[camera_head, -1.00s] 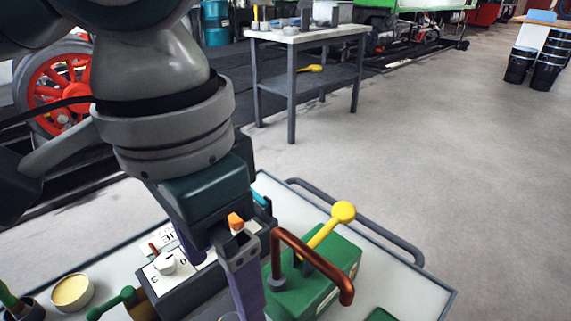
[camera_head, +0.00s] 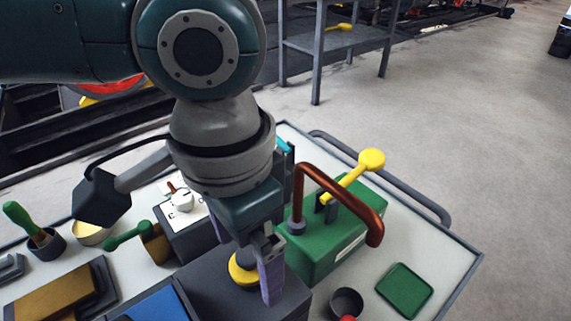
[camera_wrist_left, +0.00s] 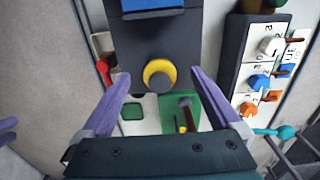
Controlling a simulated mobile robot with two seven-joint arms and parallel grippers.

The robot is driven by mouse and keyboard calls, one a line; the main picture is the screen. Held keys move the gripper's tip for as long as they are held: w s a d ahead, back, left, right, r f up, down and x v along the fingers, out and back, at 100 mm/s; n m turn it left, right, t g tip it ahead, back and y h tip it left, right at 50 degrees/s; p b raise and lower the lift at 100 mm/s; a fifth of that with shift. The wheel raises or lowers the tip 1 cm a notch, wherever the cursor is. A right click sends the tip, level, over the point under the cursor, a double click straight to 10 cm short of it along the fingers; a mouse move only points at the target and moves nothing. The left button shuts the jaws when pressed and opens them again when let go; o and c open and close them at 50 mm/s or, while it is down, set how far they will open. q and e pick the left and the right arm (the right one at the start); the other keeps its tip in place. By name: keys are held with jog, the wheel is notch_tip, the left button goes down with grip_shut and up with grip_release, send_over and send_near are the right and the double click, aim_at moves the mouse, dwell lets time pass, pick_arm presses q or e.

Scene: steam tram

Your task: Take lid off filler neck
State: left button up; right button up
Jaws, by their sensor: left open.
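A dark grey box (camera_head: 222,281) stands on the trolley, with a round yellow collar (camera_head: 236,275) and dark round centre on its top. In the left wrist view this yellow ring (camera_wrist_left: 172,70) around a dark disc lies between my fingers. I take it for the filler neck and lid; which part is the lid I cannot tell. My left gripper (camera_head: 254,268) is open, pointing down above the box, purple fingers on either side of the collar. In the left wrist view the gripper (camera_wrist_left: 160,80) looks empty; contact is not visible. A purple piece at that view's left edge may be my right gripper.
A green box (camera_head: 327,255) with a brown bent pipe (camera_head: 335,184) and a yellow-knobbed lever (camera_head: 371,160) stands close right of my gripper. A dark cup (camera_head: 346,302) and a green square (camera_head: 405,290) lie nearer right. A switch box (camera_head: 184,226) stands left.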

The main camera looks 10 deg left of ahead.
pick_arm(q)
jog(key=c, duration=1.4)
jog(key=shift+r, duration=0.1)
